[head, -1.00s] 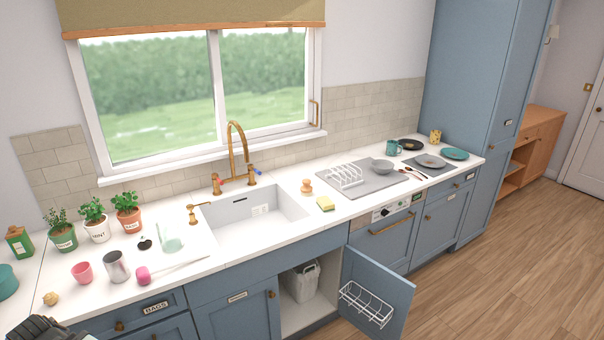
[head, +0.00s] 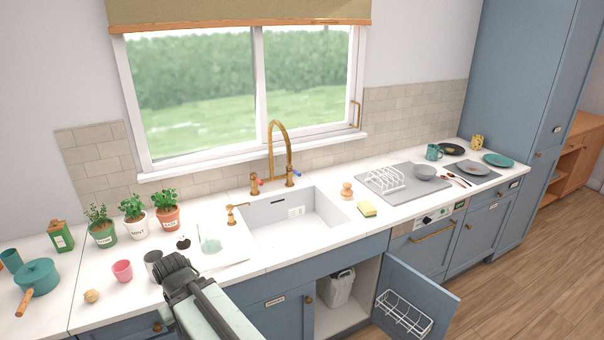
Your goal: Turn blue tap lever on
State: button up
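The brass tap (head: 278,152) stands behind the white sink (head: 290,222), its spout arching up in front of the window. The blue tap lever (head: 296,172) is on the right side of the tap, and a red lever (head: 260,181) is on the left. My gripper (head: 175,270) is over the counter's front edge at the lower middle, well short of the tap and to its left.
Potted herbs (head: 133,217) and a pink cup (head: 122,270) stand left of the sink. A brass soap dispenser (head: 232,214) is at the sink's left edge. A sponge (head: 367,209) lies right of it. A cupboard door (head: 418,300) hangs open below.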

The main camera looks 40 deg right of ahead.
aim_at(289, 167)
jog(key=i, duration=0.9)
jog(key=u, duration=0.05)
